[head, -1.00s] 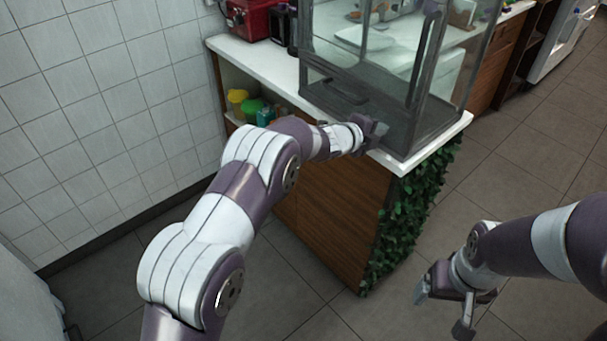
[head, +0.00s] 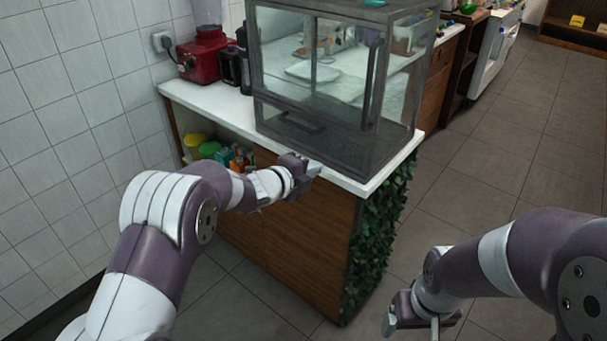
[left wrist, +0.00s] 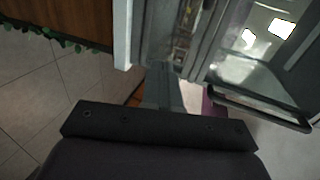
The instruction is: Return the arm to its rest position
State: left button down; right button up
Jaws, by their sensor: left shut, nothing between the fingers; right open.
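My left arm reaches in from the left in the head view. Its gripper (head: 307,174) is shut and empty, in front of the counter's front edge, just below the glass display case. In the left wrist view the shut fingers (left wrist: 163,88) show close to the counter edge and the case. My right gripper (head: 413,322) is open and empty at the lower right, above the floor, clear of the counter. The tips of the right gripper are partly cut off by the picture's lower edge.
The glass case (head: 330,95) stands on the white counter (head: 215,98), its handle (left wrist: 262,108) near my left gripper. A red blender base (head: 203,55) stands at the back left. Leaves (head: 378,240) cover the counter's end. Tiled floor (head: 490,170) lies open at right.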

pick_arm(q)
jog(key=v, duration=0.2)
jog(key=shift+s+a, duration=0.25)
jog(key=s+a+f+n+g+y+p, duration=0.1)
jog(key=s+a+f+n+g+y, duration=0.15)
jog(key=s+a+n+y, duration=0.35)
jog(key=s+a+f+n+g+y+p, duration=0.1)
jog(key=s+a+f+n, duration=0.1)
jog(key=a+f+n, duration=0.45)
jog(key=s+a+r+n+g+y+p, duration=0.1)
jog(key=s+r+n, duration=0.5)
jog(key=s, duration=0.6)
jog(key=s+a+r+n+g+p, duration=0.3)
jog(key=s+r+n+g+p, duration=0.2)
jog(key=s, duration=0.7)
jog(key=r+n+p, duration=0.1)
jog(key=n+p, duration=0.1)
jog(key=p, duration=0.1)
jog(key=shift+y, duration=0.4)
